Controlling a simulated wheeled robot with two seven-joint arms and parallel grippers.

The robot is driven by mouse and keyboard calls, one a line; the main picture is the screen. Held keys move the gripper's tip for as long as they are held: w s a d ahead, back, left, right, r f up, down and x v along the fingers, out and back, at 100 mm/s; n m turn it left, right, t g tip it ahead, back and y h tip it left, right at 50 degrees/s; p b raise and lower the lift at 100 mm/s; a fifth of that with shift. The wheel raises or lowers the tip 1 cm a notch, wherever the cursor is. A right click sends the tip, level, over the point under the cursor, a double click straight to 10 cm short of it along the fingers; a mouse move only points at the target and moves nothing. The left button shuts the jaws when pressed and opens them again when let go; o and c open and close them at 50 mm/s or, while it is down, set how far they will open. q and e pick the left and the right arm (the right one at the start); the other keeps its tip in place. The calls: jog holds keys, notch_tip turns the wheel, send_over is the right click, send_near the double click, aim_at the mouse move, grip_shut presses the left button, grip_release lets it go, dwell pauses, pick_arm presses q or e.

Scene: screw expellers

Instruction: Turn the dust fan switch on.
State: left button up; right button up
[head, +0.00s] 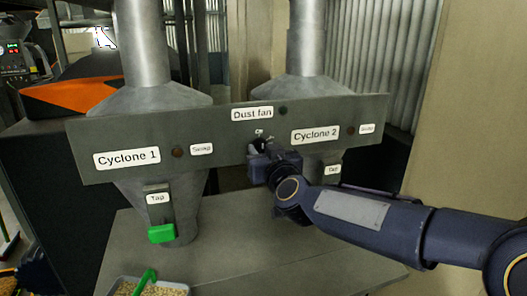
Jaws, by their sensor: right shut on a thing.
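The grey panel (225,125) carries a "Dust fan" label (252,113) at its top middle. Below that label is the small dark dust fan switch (261,139), with a small label just above it. My right gripper (262,152) reaches in from the right, is at the switch and is shut on it. The fingers hide most of the switch, so its exact position cannot be told. A dark round lamp (283,110) sits right of the dust fan label. My left gripper is not in view.
"Cyclone 1" (127,158) and "Cyclone 2" (316,135) labels flank the switch, over two metal cyclones. A green tap handle (162,233) hangs under Cyclone 1. A tray of grain (150,287) with a green scoop is on the grey table (235,270).

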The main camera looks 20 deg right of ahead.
jog(key=shift+m, duration=0.5)
jog(key=m+b, duration=0.1)
jog(key=m, duration=0.3)
jog(key=shift+f+m, duration=0.1)
jog(key=shift+m, duration=0.3)
jog(key=m+b, duration=0.2)
jog(key=m, duration=0.3)
jog(key=shift+m, duration=0.7)
jog(key=o, duration=1)
jog(key=shift+c, duration=0.2)
jog(key=shift+s, duration=0.1)
jog(key=s, duration=0.7)
jog(key=shift+s+d, duration=0.15)
jog(key=shift+s, duration=0.2)
